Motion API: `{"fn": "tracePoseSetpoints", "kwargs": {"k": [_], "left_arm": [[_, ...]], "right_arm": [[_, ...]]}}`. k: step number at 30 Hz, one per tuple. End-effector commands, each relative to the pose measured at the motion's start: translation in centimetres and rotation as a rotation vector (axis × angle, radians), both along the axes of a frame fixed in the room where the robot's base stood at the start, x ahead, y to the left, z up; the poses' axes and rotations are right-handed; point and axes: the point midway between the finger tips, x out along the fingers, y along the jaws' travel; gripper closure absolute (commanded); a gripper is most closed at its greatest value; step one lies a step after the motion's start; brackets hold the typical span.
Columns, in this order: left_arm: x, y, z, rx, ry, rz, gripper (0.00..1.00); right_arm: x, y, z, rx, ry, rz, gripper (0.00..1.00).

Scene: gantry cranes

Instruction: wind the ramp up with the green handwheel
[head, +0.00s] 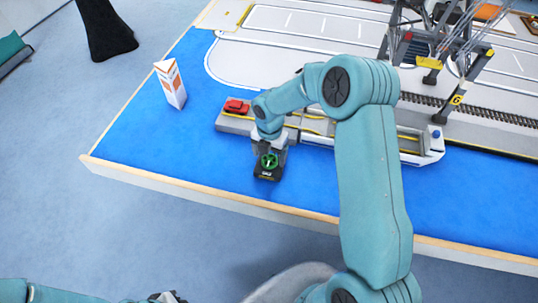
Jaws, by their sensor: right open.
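The green handwheel (269,161) sits on a small dark box (267,174) on the blue surface, near the table's front edge. My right gripper (271,150) is open and points down just over the handwheel. Its fingers are small here, and I cannot tell whether they touch the wheel. A grey vessel with yellow deck lines (312,126) lies behind the box. I cannot clearly make out the ramp; my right arm hides part of the vessel. My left gripper (170,297) shows only partly at the bottom edge.
A red toy car (236,107) stands on the vessel's left end. A white and orange upright box (171,84) stands at the left. A gantry crane (440,55) and rails (485,115) are at the right. The blue surface left of the handwheel is clear.

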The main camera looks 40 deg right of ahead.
Motion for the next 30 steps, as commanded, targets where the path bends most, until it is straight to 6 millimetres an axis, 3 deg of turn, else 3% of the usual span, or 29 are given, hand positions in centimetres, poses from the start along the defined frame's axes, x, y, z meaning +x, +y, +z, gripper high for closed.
{"fn": "tracePoseSetpoints", "kwargs": {"k": [6, 14, 19, 20, 30], "left_arm": [[0.0, 0.0, 0.2, 0.000, 0.000, 0.000, 1.00], [0.0, 0.0, 0.2, 0.000, 0.000, 0.000, 1.00], [0.0, 0.0, 0.2, 0.000, 0.000, 0.000, 1.00], [0.0, 0.0, 0.2, 0.000, 0.000, 0.000, 1.00], [0.0, 0.0, -0.1, 0.000, 0.000, 0.000, 1.00]], "right_arm": [[0.2, 0.0, -1.8, 0.000, 0.000, -0.002, 0.18], [0.3, 0.0, -1.9, 0.000, -0.001, -0.001, 0.18], [0.3, 0.0, -1.9, 0.000, 0.000, -0.002, 0.70], [0.4, -0.1, -1.9, 0.000, 0.000, -0.002, 0.74], [0.3, -0.1, -2.0, 0.000, -0.001, -0.021, 0.74]]}}
